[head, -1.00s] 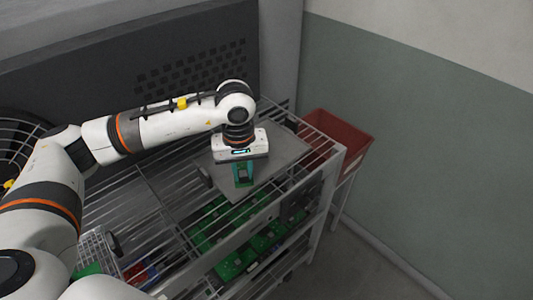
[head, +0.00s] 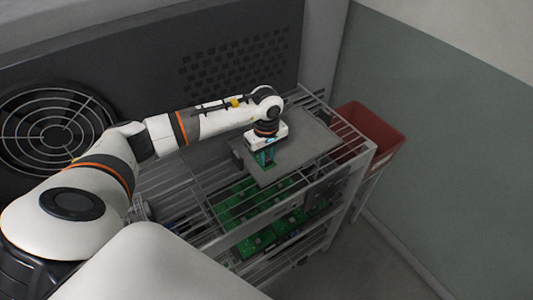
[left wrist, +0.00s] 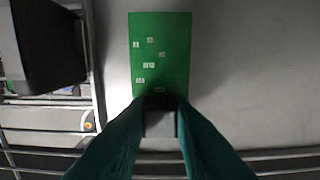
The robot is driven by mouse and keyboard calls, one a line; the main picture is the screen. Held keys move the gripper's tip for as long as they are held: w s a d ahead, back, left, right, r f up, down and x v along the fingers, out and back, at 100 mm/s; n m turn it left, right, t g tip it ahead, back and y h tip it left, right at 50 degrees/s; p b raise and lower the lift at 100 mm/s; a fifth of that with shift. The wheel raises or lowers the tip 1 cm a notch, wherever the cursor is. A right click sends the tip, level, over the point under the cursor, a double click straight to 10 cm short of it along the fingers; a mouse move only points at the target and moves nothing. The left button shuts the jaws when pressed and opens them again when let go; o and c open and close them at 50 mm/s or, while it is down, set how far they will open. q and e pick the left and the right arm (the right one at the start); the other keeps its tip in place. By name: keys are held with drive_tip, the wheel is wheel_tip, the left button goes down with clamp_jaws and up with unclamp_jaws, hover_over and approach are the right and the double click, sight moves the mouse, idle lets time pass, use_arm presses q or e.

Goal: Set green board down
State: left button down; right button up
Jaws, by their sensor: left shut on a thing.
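The green board (left wrist: 160,55) shows in the left wrist view as an upright-looking rectangle with several small pale marks. My left gripper (left wrist: 160,120) is shut on its near end, with a dark fingertip on each side. In the head view my left gripper (head: 264,160) is over the grey plate (head: 305,143) on top of the wire rack, with the fingers pointing down. The board is mostly hidden there by the gripper. I cannot tell whether the board touches the plate. My right gripper is not in view.
The wire rack (head: 343,162) holds several other green boards (head: 240,200) on its lower levels. A red bin (head: 370,134) stands to its right. A dark panel with a round fan grille (head: 55,137) is behind. The plate's right part is clear.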

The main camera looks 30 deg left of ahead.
use_arm(q)
drive_tip(key=shift+f, duration=0.3)
drive_tip(key=shift+f, duration=0.1)
drive_tip(key=shift+f+b, duration=0.15)
drive_tip(key=shift+b, duration=0.2)
drive_tip(key=c, duration=1.5)
unclamp_jaws()
drive_tip(key=shift+o, duration=1.2)
drive_tip(key=shift+r, duration=0.2)
